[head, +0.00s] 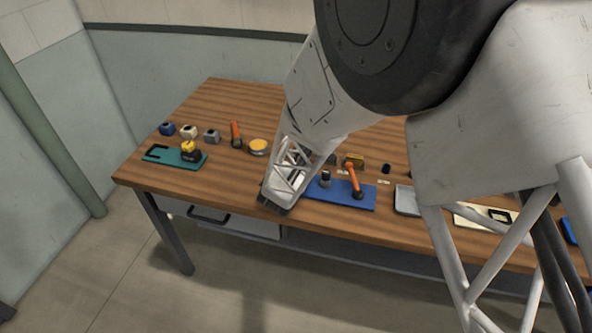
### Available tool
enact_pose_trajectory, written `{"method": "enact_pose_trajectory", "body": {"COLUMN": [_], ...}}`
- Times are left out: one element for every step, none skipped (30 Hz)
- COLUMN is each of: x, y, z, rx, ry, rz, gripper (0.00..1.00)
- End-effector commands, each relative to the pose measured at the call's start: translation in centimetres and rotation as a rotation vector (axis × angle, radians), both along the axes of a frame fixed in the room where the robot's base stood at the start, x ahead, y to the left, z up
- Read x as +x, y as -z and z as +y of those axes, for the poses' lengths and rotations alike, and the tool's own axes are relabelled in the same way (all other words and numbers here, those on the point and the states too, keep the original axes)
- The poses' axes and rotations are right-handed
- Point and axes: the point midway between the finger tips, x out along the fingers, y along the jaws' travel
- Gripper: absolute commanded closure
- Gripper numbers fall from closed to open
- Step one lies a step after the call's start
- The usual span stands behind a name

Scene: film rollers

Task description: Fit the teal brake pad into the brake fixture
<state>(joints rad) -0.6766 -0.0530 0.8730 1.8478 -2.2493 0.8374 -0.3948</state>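My gripper (276,204) is at the table's front edge, left of the blue board. Its dark tip points down, and I cannot tell whether its fingers are apart or hold anything. I cannot make out a separate teal brake pad. A teal board (184,162) lies at the table's left end, with a black bracket-like outline and a yellow and black part (190,151) on it. I cannot tell which item is the brake fixture. A blue board (315,192) carries a small dark upright part (326,178) and an orange-handled part (354,180).
Behind the teal board stand several small blocks, an orange-handled tool (236,134) and a yellow-topped round part (258,146). A grey tray (406,201) and a cream board (470,216) lie to the right. My arm hides much of the table's back right. The back left is clear.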

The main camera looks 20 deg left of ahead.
Motion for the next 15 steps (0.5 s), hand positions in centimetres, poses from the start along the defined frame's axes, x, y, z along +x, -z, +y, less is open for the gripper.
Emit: {"method": "enact_pose_trajectory", "body": {"x": [0.01, 0.02, 0.01, 0.01, 0.01, 0.02, 0.01, 0.01, 0.01, 0.01, 0.0, 0.01, 0.0, 0.0, 0.0], "y": [0.03, 0.06, 0.1, 0.12, 0.15, 0.17, 0.19, 0.2, 0.21, 0.22, 0.23, 0.24, 0.25, 0.25, 0.27], "z": [0.01, 0.01, 0.01, 0.01, 0.01, 0.01, 0.01, 0.01, 0.01, 0.01, 0.01, 0.01, 0.01, 0.01, 0.01], "rx": [0.0, 0.0, 0.0, 0.0, 0.0, 0.0, 0.0, 0.0, 0.0, 0.0, 0.0, 0.0, 0.0, 0.0, 0.0], "ry": [0.0, 0.0, 0.0, 0.0, 0.0, 0.0, 0.0, 0.0, 0.0, 0.0, 0.0, 0.0, 0.0, 0.0, 0.0], "rz": [0.0, 0.0, 0.0, 0.0, 0.0, 0.0, 0.0, 0.0, 0.0, 0.0, 0.0, 0.001, 0.001, 0.001, 0.001], "gripper": [0.7, 0.7, 0.7, 0.7, 0.7, 0.7, 0.7, 0.7, 0.7, 0.7, 0.7, 0.7, 0.7, 0.39, 0.33]}}
